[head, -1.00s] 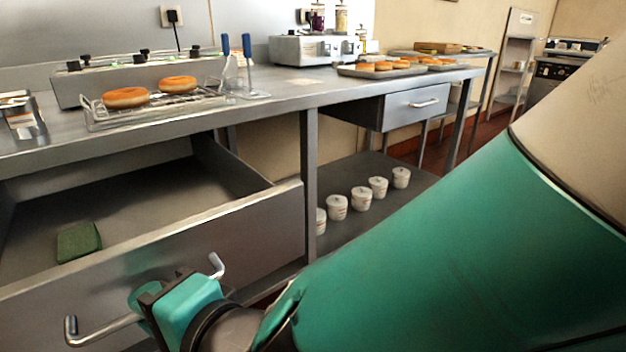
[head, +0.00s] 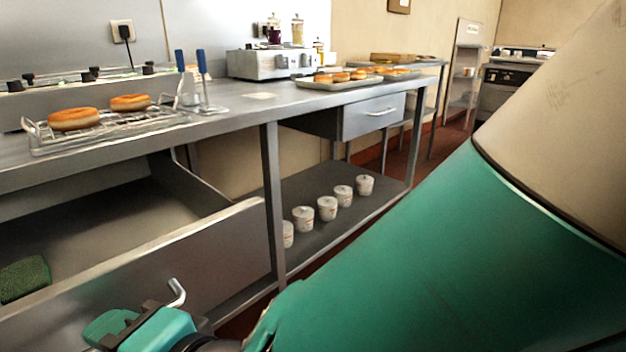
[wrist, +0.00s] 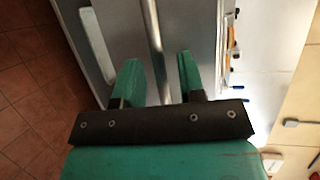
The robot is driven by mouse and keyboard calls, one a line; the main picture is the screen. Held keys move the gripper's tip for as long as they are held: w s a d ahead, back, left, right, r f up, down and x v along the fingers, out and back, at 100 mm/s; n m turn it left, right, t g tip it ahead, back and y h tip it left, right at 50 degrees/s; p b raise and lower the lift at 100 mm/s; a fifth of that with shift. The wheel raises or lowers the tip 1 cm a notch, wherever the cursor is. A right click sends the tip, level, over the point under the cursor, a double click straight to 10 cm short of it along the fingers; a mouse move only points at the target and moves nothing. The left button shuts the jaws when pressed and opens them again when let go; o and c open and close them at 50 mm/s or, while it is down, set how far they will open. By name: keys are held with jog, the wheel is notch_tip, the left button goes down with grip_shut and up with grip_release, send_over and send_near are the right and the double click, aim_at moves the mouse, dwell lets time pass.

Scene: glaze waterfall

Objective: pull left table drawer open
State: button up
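The left table drawer (head: 190,255) is a grey metal drawer, pulled out from under the table at the lower left in the head view. Its inside shows, with a green sponge (head: 25,278) on its floor. Its bar handle (head: 178,291) is on the front face; one bent end shows beyond my gripper (head: 125,335). In the wrist view the handle bar (wrist: 152,30) runs between the two green fingers of my gripper (wrist: 160,78). The fingers are apart, with a gap seen on each side of the bar. Whether either finger touches it is unclear.
The metal table (head: 235,115) carries a rack with doughnuts (head: 75,118), a white appliance (head: 275,64) and a doughnut tray (head: 335,82). A second drawer (head: 375,115) at the right is shut. Several white tubs (head: 327,208) stand on the lower shelf (head: 350,225).

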jog(key=b+v, duration=1.1)
jog(key=v, duration=0.5)
jog(key=shift+b, duration=0.4)
jog(key=shift+w, duration=0.15)
